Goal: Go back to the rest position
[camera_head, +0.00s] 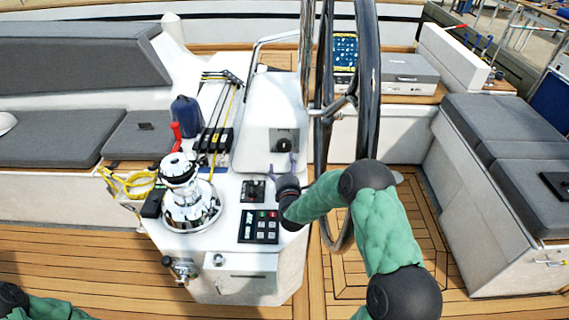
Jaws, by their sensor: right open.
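My right arm, green with black joints, comes in from the lower right. Its gripper (282,165) is open and empty, in front of the white steering pedestal (262,115). Its thin fingers point up toward a small black switch panel (285,142) with a round knob. I cannot tell whether a fingertip touches the panel. Of my left arm only a green and black part shows in the bottom left corner; its gripper is out of view.
The large black steering wheel (368,90) stands behind my right arm. A chrome winch (187,195), a keypad (259,227) and a small switch (253,191) are on the white console. Grey cushioned benches (500,118) flank the cockpit. The teak floor (80,255) at left is mostly clear.

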